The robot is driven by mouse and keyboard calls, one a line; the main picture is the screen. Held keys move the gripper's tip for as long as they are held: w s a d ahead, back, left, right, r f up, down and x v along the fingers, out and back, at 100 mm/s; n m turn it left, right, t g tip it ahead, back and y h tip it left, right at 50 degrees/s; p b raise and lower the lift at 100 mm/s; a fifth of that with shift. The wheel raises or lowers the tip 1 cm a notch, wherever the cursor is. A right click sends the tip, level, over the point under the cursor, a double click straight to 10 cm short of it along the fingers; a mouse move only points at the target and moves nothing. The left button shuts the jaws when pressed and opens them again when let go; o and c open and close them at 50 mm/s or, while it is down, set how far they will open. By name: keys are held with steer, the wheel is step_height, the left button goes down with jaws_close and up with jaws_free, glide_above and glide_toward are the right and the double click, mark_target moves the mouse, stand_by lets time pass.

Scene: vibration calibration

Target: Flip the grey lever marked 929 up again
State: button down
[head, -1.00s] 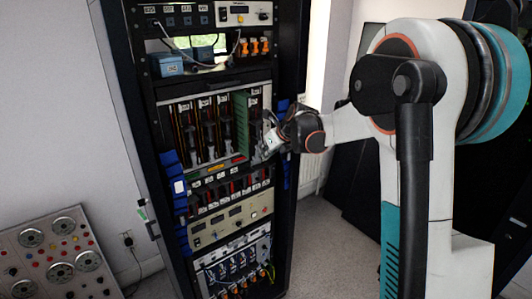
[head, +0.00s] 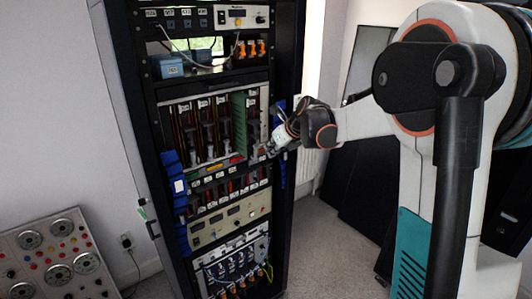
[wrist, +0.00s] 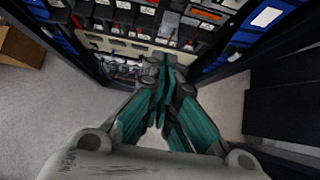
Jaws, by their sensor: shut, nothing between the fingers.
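The equipment rack (head: 137,160) stands upright left of my arm in the head view. A row of small switches or levers (head: 228,190) runs below the card cage. It seems to show at the top of the wrist view (wrist: 130,20), with small white and orange labels. I cannot read 929 on any label, and I cannot tell which lever is the grey one. My gripper (head: 268,151) is at the right side of the rack front, near the lower right of the card cage. In the wrist view my gripper (wrist: 165,68) is shut and empty; whether it touches anything is unclear.
A panel with round dials (head: 50,255) stands at lower left. Blue handles (head: 172,170) line the rack's left edge. Dark panels (head: 365,190) lean behind my arm. In the wrist view a brown box (wrist: 20,48) is at upper left. Grey floor (head: 320,240) is free right of the rack.

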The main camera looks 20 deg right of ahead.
step_height(320, 180, up, 7)
steer(key=s+d, duration=0.1)
steer(key=s, duration=0.1)
steer(key=shift+s+f, duration=0.15)
steer(key=shift+f, duration=0.05)
steer(key=shift+d, duration=0.1)
